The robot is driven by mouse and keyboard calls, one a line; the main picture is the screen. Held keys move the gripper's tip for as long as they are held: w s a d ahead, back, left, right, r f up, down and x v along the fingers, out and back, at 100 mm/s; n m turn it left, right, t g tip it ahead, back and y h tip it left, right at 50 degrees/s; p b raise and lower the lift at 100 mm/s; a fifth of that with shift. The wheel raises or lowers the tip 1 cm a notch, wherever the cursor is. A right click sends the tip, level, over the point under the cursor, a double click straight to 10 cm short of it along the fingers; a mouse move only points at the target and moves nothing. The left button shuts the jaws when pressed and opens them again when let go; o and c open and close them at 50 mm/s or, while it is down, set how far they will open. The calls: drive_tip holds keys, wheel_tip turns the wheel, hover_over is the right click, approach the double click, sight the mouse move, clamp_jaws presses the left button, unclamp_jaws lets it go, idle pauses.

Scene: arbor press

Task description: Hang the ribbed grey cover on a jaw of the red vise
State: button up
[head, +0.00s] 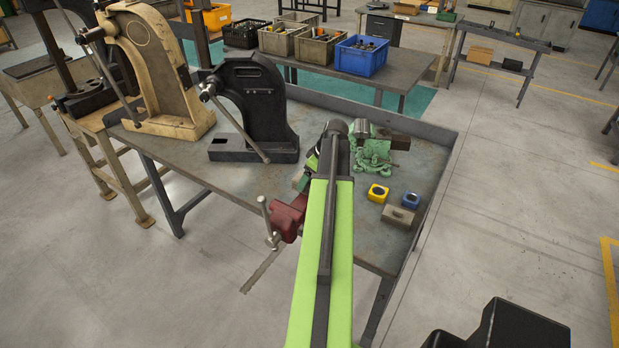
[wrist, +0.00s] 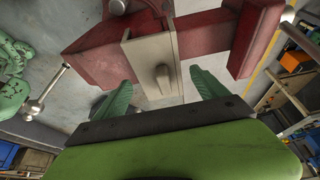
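The red vise (head: 287,216) is fixed at the bench's front edge, left of my arm; it also fills the upper wrist view (wrist: 215,35). In the wrist view the grey cover (wrist: 140,52), a pale plate with a raised rib or grip, sits against a red jaw, one bent edge over its top. My gripper (wrist: 161,86) is open: its two green fingers stand apart on either side of the cover's rib, with visible gaps. Whether the cover is fully seated I cannot tell. My arm hides the gripper and this cover in the head view.
A similar grey piece (head: 398,216) lies on the bench (head: 240,185) near a yellow block (head: 378,193) and a blue block (head: 411,200). A green vise (head: 372,155) stands behind them. A black arbor press (head: 260,110) and a beige one (head: 160,75) stand left.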

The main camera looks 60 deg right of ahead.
drive_tip(key=p+v, duration=1.1)
drive_tip(key=v, duration=0.1)
